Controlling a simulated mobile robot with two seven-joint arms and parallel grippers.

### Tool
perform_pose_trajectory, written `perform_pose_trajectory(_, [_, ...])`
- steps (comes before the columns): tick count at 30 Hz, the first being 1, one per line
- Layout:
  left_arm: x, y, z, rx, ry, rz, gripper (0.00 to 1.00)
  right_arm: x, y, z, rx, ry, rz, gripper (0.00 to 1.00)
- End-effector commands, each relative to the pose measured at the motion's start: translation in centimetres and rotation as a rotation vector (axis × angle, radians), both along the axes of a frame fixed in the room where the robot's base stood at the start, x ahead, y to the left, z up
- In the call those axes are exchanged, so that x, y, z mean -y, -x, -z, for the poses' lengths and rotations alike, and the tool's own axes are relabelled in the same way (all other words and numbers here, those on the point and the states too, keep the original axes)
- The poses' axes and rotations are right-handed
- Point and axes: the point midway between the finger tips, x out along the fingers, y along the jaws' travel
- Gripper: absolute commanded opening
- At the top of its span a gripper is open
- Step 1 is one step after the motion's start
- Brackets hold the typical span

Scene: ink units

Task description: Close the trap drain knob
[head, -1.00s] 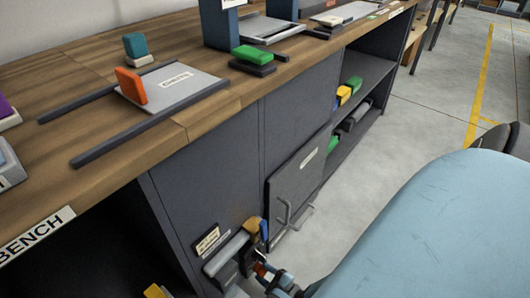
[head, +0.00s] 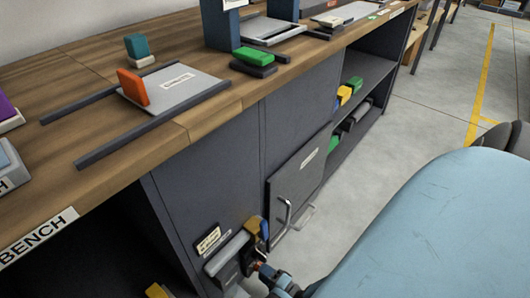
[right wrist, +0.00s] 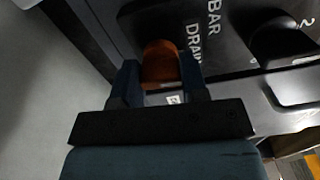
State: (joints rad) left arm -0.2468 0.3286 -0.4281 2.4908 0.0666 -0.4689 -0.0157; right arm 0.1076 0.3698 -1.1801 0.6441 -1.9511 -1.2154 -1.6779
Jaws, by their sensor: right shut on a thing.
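The orange knob (right wrist: 160,62) sits on a dark panel whose partly seen lettering includes "BAR" and "DRAI". In the head view, the knob (head: 251,225) looks yellow-orange, low on the dark cabinet front beside a grey horizontal bar. My right gripper (right wrist: 160,82) has one blue finger on each side of the knob and is shut on it. In the head view, the right gripper (head: 263,232) is partly hidden by the knob and its fittings. The knob's turned position cannot be told. My left gripper is not in view.
A grey bar (head: 228,253) and a small label plate (head: 208,239) are close to the knob. A cabinet door (head: 298,180) with a metal handle is to the right. A black knob (right wrist: 275,38) stands nearby. Open floor (head: 420,115) lies to the right.

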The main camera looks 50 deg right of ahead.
Motion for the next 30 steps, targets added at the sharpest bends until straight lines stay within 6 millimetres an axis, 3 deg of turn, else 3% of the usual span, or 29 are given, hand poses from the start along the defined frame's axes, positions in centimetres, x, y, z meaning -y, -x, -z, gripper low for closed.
perform_pose_trajectory(9, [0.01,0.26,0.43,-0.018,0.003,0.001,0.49,0.0,-0.32,-0.06,0.012,0.105,0.002,0.17])
perform_pose_trajectory(24, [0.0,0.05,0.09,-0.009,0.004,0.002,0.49,0.0,-0.36,-0.06,0.013,0.123,0.002,0.17])
perform_pose_trajectory(25, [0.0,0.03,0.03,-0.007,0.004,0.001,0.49,0.0,-0.36,-0.07,0.013,0.122,0.002,0.43])
perform_pose_trajectory(28, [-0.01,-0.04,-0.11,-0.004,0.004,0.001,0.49,0.0,-0.31,-0.05,0.013,0.122,0.001,0.66])
perform_pose_trajectory(30, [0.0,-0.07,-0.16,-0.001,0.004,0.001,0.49,-0.01,-0.24,-0.02,0.012,0.122,0.001,0.66])
